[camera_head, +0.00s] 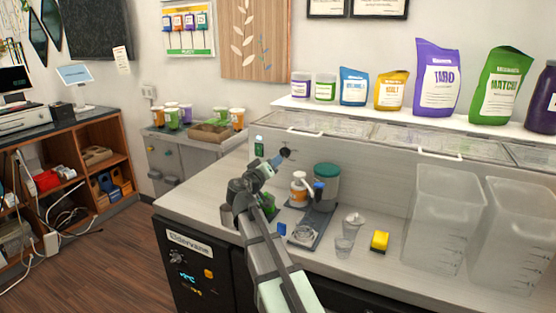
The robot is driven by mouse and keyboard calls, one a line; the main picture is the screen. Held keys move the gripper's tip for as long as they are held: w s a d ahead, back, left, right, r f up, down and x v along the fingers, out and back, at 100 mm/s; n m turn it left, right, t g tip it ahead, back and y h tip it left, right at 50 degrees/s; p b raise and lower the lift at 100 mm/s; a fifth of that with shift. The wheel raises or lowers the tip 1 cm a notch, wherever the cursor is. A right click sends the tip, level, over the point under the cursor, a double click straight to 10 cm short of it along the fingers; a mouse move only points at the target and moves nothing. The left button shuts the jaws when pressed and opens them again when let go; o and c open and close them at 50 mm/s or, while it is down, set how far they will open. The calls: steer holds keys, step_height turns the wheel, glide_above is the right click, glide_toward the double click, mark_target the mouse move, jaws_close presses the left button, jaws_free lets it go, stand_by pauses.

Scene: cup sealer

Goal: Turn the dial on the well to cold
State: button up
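The well is the long pale counter unit (345,148) with clear lids along its top. A small black dial (286,152) sits on the left part of its front panel. My gripper (279,159) reaches up from the lower middle, with its tip right at the dial's lower left. I cannot tell whether the fingers touch the dial, or whether they are open or shut. The dial's pointer and markings are too small to read. A small green label or display (259,145) is on the panel left of the dial.
A white jar with an orange label (298,188), a green-lidded container (327,185) and a dark tray (312,228) stand right of my arm. The counter's left end is clear.

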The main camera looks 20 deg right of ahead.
steer(key=v, duration=0.7)
steer(key=shift+s+a, duration=0.1)
steer(key=shift+s, duration=0.05)
